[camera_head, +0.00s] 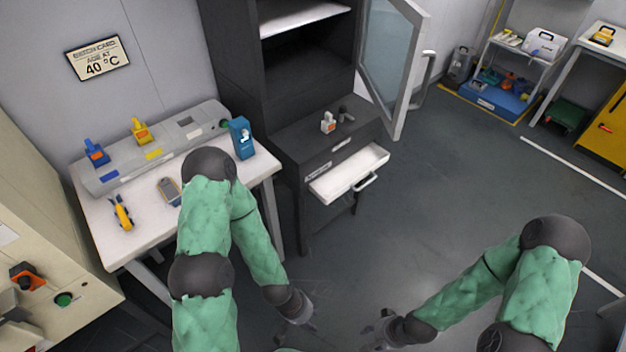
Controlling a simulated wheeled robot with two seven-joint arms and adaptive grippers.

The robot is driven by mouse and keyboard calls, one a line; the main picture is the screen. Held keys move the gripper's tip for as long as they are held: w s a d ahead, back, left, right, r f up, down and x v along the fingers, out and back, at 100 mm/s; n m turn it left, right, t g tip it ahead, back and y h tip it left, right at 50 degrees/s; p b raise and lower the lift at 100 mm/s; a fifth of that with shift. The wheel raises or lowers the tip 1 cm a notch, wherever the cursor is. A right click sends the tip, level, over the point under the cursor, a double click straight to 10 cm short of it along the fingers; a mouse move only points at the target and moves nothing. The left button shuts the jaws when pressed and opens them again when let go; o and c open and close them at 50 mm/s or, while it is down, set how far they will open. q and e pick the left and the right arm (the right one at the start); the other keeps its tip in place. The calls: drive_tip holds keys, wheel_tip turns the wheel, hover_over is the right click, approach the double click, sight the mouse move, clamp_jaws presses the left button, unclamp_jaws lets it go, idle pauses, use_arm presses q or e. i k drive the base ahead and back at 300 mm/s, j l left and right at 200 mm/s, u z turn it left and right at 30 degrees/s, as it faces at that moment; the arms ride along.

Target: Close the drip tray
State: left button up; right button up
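The drip tray (345,176) is a white shallow drawer pulled out from the front of a dark cabinet (318,145). It has a grey bar handle (366,184) on its front. The inside of the tray looks empty. My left gripper (296,330) is low in the view, in front of the cabinet and well apart from the tray. My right gripper (372,332) is to its right, also low and away from the tray. Both look open, with fingers apart and nothing between them, though they are small and dark.
The cabinet's glass door (388,62) stands open to the right, above the tray. Small items (328,122) sit on the cabinet ledge. A white bench (120,238) with tools and a grey fixture is at left. The floor (420,210) right of the tray is clear.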

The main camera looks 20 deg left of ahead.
sight(329, 186)
drive_tip(key=u, duration=0.1)
drive_tip(key=i+j+u, duration=0.2)
drive_tip(key=i, duration=0.35)
drive_tip(key=i+j+u, duration=0.2)
drive_tip(key=i, duration=0.4)
drive_tip(key=l, duration=0.1)
